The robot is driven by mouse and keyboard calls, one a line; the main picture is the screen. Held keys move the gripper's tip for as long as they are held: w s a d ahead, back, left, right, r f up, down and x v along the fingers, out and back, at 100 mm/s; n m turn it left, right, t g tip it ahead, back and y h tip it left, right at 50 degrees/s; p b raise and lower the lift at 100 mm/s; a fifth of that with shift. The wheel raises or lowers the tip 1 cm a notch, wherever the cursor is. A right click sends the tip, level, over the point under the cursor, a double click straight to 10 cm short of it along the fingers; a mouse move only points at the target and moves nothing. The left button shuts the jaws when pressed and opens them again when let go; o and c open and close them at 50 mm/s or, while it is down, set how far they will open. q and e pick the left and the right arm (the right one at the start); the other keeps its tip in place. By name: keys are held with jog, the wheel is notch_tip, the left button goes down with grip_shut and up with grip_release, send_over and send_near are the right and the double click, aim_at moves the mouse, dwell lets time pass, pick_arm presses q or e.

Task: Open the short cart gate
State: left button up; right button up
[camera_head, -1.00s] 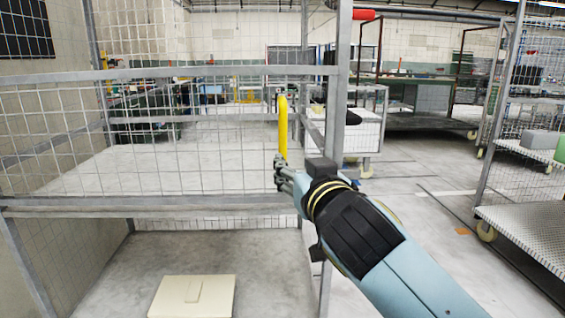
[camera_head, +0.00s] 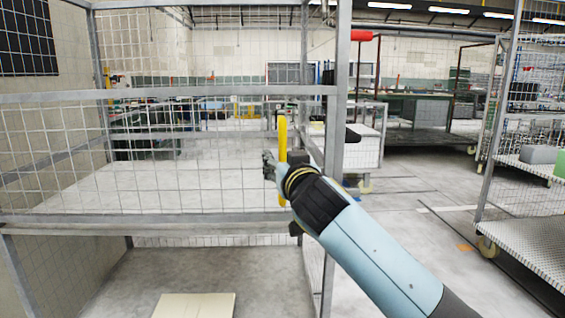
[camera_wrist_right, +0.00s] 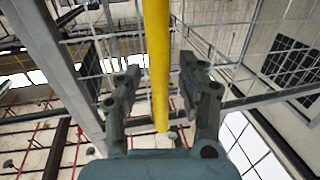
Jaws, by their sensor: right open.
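The short cart gate (camera_head: 150,215) is a grey-framed wire mesh panel across the front of the cart, and it stands closed in the head view. A yellow vertical handle (camera_head: 282,140) is on its right end, near the cart's right post. My right gripper (camera_head: 270,166) is at the handle's lower half. In the right wrist view the yellow handle (camera_wrist_right: 158,60) runs between the two open fingers of my right gripper (camera_wrist_right: 155,85), with gaps on both sides. My left gripper is not in view.
The grey cart post (camera_head: 334,150) stands just right of the handle. A pale flat block (camera_head: 195,305) lies low inside the cart. Another cart with metal shelves (camera_head: 535,240) stands at the right. The floor (camera_head: 410,215) between is largely clear.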

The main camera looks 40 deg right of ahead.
jog(key=shift+c, duration=0.5)
grip_shut()
jog(key=shift+a+f, duration=0.1)
